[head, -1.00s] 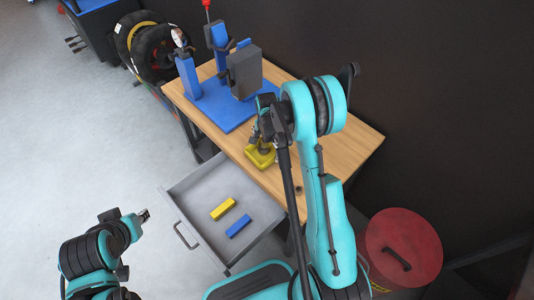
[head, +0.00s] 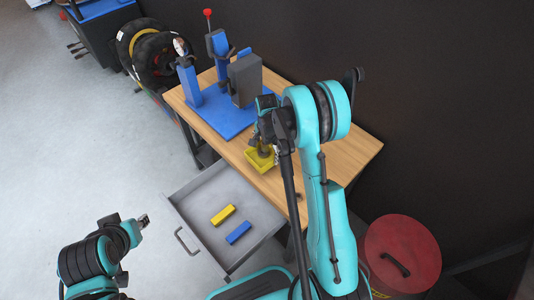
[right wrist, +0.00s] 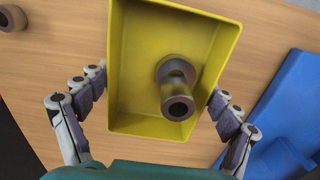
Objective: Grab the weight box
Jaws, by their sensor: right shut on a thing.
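The weight box is a yellow open-topped box (head: 261,159) over the front part of the wooden bench top in the head view. It fills the middle of the right wrist view (right wrist: 135,65), with a dark metal weight (right wrist: 176,88) inside. My right gripper (head: 264,142) has its fingers on two opposite sides of the box (right wrist: 158,90) and is shut on it. I cannot tell whether the box touches the bench. My left gripper (head: 143,220) is at lower left, over the floor and away from the bench; its jaws are too small to read.
The bench (head: 318,160) carries a blue-based stand (head: 225,115) behind the box. An open grey drawer (head: 197,222) holds a yellow block (head: 222,215) and a blue block (head: 239,232). A red-lidded bin (head: 408,240) stands right. A small brown round part (right wrist: 12,18) lies on the wood.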

